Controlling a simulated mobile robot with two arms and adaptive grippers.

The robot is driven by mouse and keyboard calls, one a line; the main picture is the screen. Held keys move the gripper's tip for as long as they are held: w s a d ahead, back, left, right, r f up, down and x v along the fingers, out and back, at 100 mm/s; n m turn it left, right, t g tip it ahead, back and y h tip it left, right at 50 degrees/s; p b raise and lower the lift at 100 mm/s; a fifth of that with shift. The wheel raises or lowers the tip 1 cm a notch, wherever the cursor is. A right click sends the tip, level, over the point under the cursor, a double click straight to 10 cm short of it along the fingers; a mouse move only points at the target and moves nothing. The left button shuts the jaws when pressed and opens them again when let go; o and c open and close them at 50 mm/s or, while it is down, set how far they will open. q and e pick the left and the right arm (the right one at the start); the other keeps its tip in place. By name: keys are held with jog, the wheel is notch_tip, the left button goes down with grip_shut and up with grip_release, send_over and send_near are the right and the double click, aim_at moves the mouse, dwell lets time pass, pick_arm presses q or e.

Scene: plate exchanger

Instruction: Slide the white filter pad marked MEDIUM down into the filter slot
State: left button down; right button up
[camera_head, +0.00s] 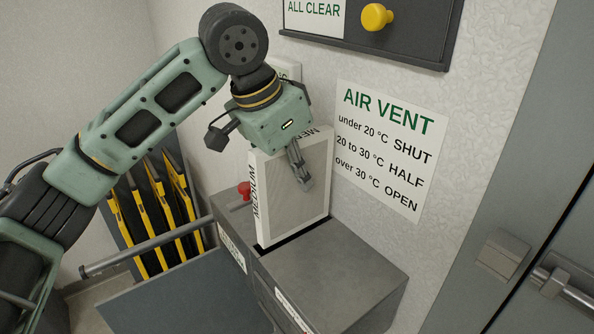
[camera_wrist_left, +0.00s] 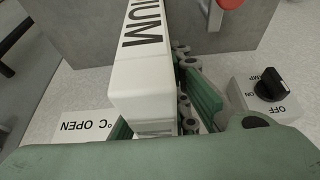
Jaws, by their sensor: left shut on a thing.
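The white filter pad (camera_head: 292,190), marked MEDIUM on its edge, stands upright over the grey housing (camera_head: 335,265). Its lower edge is at the dark filter slot (camera_head: 291,243) in the housing's top; I cannot tell how far it is inside. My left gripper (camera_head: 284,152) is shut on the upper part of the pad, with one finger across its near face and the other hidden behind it. In the left wrist view the pad (camera_wrist_left: 146,75) runs between the fingers, its lettering partly cut off. My right gripper is not in view.
A red knob (camera_head: 244,189) sits beside the pad at the housing's left. The AIR VENT sign (camera_head: 385,150) is on the wall behind. A pump switch (camera_wrist_left: 268,92) shows in the left wrist view. Yellow-edged dark panels (camera_head: 155,215) stand at the left.

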aim_at(297, 210)
pick_arm(q)
jog(key=shift+f, duration=0.1)
jog(key=shift+f+b, duration=0.4)
jog(key=shift+f, duration=0.75)
jog(key=shift+p, duration=0.55)
jog(key=shift+f, duration=0.15)
jog(key=shift+f+b, duration=0.95)
jog(key=shift+f, duration=1.65)
jog(key=shift+p, duration=0.6)
